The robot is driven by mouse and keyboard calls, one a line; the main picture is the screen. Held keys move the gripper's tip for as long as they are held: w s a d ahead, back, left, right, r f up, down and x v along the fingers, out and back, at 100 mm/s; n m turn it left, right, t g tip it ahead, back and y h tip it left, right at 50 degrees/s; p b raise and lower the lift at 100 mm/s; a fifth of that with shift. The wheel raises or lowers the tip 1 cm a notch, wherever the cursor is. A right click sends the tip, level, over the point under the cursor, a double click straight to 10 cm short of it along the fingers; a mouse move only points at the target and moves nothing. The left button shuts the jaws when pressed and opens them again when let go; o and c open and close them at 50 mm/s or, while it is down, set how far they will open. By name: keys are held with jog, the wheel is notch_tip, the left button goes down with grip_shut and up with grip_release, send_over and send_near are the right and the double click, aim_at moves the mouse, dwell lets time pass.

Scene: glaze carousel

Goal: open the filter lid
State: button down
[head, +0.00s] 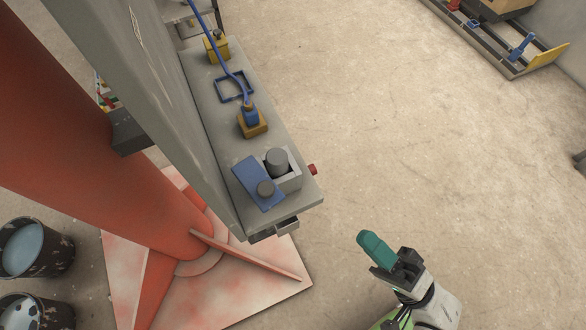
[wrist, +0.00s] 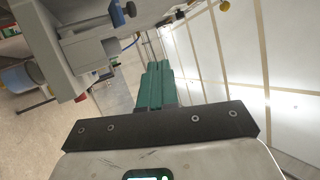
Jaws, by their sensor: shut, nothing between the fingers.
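A blue plate with a round grey knob, which looks like the filter lid (head: 251,175), is on the grey ledge near its front end in the head view. It sits at an angle, to the left of a light grey box (head: 293,183). A dark grey cylinder (head: 277,158) stands exposed in that box. The plate's hinge or pivot cannot be made out. My gripper (head: 371,246), with teal fingers, is shut and empty. It is over open floor, right of and below the box in the picture, clear of the lid. The shut fingers also show in the wrist view (wrist: 154,86).
An orange column (head: 90,120) on a wide base is at left, with dark buckets (head: 38,248). The floor at right is mostly clear.

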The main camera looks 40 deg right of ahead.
jog(key=w+d+r+n+g+y, duration=0.3)
jog(key=w+n+g, duration=0.3)
jog(key=n, duration=0.4)
jog(key=w+d+r+n+g+y, duration=0.2)
jog(key=w+d+n+g+y, duration=0.15)
jog(key=n+g, duration=0.6)
jog(key=w+d+r+n+g+y, duration=0.25)
jog(key=w+n+g, duration=0.35)
jog(key=n, duration=0.6)
jog(key=p, duration=0.2)
send_near(256, 179)
jog(key=s+a, duration=0.3)
jog(key=a, duration=0.2)
jog(key=shift+r+m+t+y, duration=0.3)
jog(key=shift+r+m+t, duration=0.05)
jog(key=shift+r, duration=0.05)
jog(key=shift+s+a, duration=0.15)
jog(key=shift+a, duration=0.05)
